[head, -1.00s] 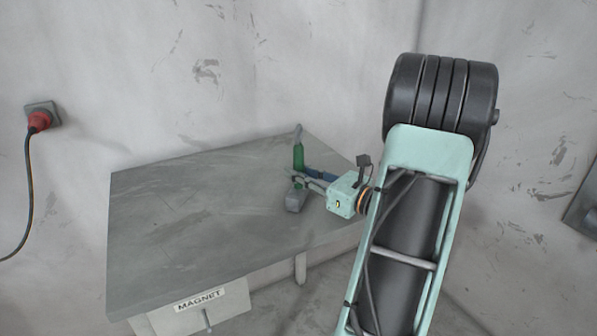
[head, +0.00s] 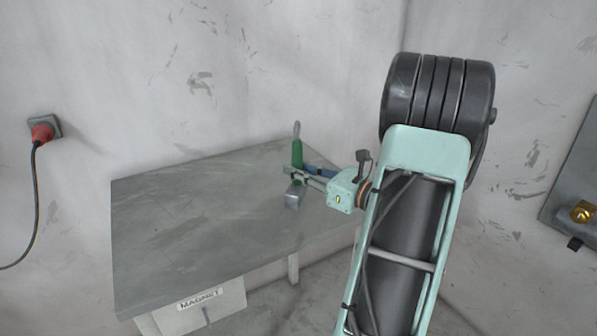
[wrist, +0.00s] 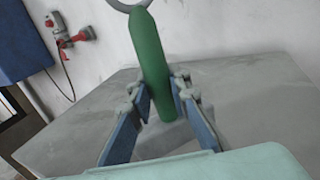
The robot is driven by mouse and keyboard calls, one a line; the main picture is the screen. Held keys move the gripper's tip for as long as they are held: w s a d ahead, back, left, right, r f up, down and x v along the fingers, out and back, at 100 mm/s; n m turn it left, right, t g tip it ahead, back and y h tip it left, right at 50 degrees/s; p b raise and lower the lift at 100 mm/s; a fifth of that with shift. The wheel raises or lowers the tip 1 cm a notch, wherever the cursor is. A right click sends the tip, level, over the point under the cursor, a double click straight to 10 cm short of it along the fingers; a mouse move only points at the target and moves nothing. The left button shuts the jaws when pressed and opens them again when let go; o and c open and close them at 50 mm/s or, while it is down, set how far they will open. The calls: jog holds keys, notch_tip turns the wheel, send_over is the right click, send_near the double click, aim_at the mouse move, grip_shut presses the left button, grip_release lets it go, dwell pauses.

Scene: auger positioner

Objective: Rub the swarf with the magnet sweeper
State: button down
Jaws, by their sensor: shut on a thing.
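The magnet sweeper has a green handle (head: 297,153) with a metal loop on top and a grey block (head: 294,197) at its bottom. My gripper (head: 294,174) is shut on it, and the sweeper stands roughly upright over the right part of the grey table (head: 190,210). In the wrist view, the green handle (wrist: 150,60) is between the two blue-grey fingers (wrist: 158,92). I cannot tell whether the block touches the tabletop. I cannot make out any swarf in these views.
A drawer labelled MAGNET (head: 203,302) is under the table's front edge. A red plug in a wall socket (head: 42,130) is at the left, with a cable hanging down. A grey panel with a brass fitting (head: 584,212) is at the right. The tabletop's left and middle look clear.

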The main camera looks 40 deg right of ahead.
jog(key=shift+r+p, duration=0.9)
jog(key=shift+r, duration=0.55)
